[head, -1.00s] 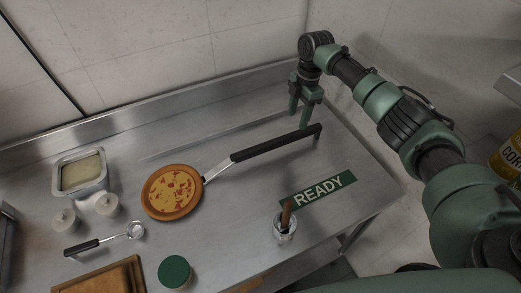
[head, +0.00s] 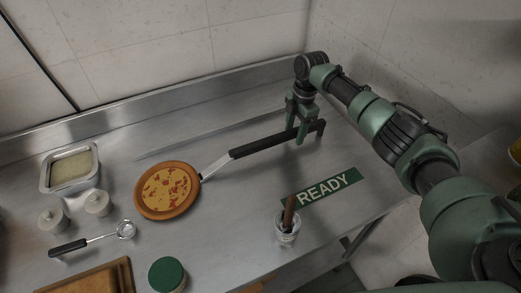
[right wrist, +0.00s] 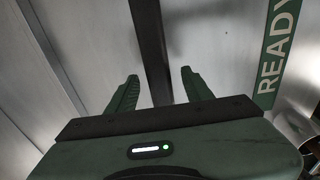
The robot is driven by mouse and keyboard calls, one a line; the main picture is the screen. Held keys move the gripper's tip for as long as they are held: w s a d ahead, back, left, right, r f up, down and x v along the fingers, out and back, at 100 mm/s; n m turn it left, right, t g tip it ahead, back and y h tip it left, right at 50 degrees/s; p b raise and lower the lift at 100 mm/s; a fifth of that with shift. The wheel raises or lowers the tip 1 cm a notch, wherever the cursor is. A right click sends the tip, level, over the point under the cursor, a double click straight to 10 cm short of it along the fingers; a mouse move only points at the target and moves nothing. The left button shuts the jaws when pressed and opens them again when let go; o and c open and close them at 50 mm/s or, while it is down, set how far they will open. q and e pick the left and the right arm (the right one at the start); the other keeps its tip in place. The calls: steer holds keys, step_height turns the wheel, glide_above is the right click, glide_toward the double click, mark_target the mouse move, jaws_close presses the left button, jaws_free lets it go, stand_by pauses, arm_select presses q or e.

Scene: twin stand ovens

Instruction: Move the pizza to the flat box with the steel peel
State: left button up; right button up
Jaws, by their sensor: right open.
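The pizza (head: 168,190) lies on the round head of the peel at the left middle of the steel table in the head view. The peel's steel shank and black handle (head: 262,147) run from it up to the right. My right gripper (head: 296,138) is open at the far end of the handle, pointing down. In the right wrist view the black handle (right wrist: 150,45) runs between the two open fingers (right wrist: 160,88). The flat box is not recognisable in these frames. My left gripper is not in view.
A green READY sign (head: 319,188) lies right of the peel, with a jar holding a brush (head: 287,232) below it. A steel pan (head: 70,168), two white pots, a ladle (head: 90,240), a wooden board (head: 95,278) and a green-lidded jar (head: 167,274) stand at left and front.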

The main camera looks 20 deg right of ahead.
jaws_close()
stand_by(1.1)
steer(key=shift+r, duration=0.15)
step_height(320, 180, up, 12)
steer(key=p, duration=1)
